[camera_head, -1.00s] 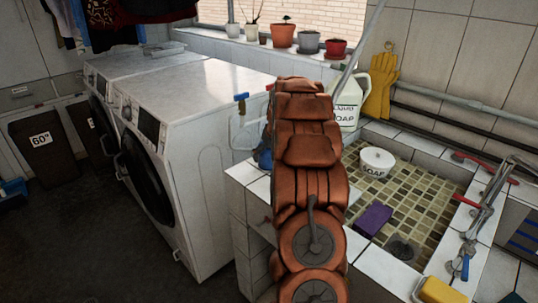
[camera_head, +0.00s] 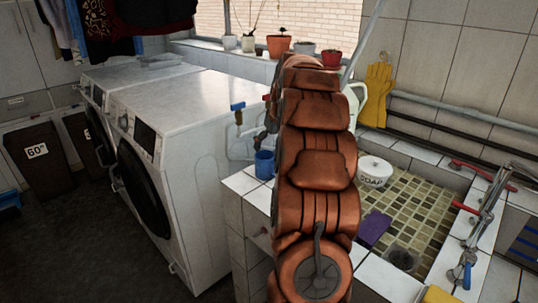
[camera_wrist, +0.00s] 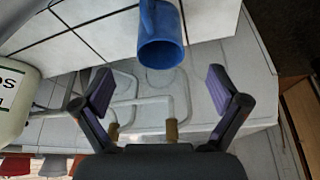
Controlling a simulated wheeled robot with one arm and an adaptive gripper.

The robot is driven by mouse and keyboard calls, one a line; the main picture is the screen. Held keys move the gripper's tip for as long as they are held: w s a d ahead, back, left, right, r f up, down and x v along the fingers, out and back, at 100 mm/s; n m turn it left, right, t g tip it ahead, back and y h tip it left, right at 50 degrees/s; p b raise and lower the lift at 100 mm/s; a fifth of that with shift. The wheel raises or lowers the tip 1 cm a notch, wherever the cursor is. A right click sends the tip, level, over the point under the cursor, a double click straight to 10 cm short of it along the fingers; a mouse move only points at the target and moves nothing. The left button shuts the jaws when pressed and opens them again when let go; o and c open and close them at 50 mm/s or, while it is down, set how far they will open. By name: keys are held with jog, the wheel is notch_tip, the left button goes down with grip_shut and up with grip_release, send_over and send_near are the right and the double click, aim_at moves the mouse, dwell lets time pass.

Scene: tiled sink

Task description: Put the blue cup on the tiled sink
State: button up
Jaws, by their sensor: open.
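The blue cup (camera_head: 264,163) stands upright on the white-tiled ledge of the tiled sink (camera_head: 240,182), at its left corner near the washing machine. The cup also shows at the top middle of the wrist view (camera_wrist: 161,45), on the white tiles close to their edge. My gripper (camera_wrist: 158,90) is open and empty. Its two purple-padded fingers are spread wide, with the cup beyond their tips and apart from them. In the head view my arm hides most of the gripper and part of the sink.
A white soap tub (camera_head: 374,171) and a purple sponge (camera_head: 373,229) are in the mosaic basin. A white jug (camera_head: 355,102) stands behind my arm. Washing machines (camera_head: 195,115) fill the left. Taps (camera_head: 470,250) line the right ledge. Flower pots (camera_head: 279,45) stand on the sill.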

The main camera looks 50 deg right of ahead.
jog(key=shift+v, duration=0.75)
jog(key=shift+a, duration=0.1)
jog(key=s+a+f+n+g+y, duration=0.1)
jog(key=s+a, duration=0.3)
jog(key=a, duration=1)
jog(key=s+a+n+g+y, duration=0.15)
jog(key=s+a, duration=0.25)
jog(key=a, duration=1)
jog(key=s+a+f+g, duration=0.1)
jog(key=s+a, duration=0.3)
jog(key=s, duration=0.4)
jog(key=s+a+f+g+h, duration=0.1)
jog(key=s+a+f, duration=0.3)
jog(key=s, duration=0.5)
jog(key=s+a+f+g, duration=0.1)
jog(key=s+a+f, duration=0.1)
jog(key=s+a, duration=0.4)
jog(key=s, duration=0.3)
jog(key=shift+a+f+n, duration=0.15)
jog(key=shift+f+n, duration=0.2)
jog(key=shift+g, duration=0.25)
notch_tip(320, 180, up, 10)
jog(key=p, duration=0.9)
jog(key=shift+f, duration=0.25)
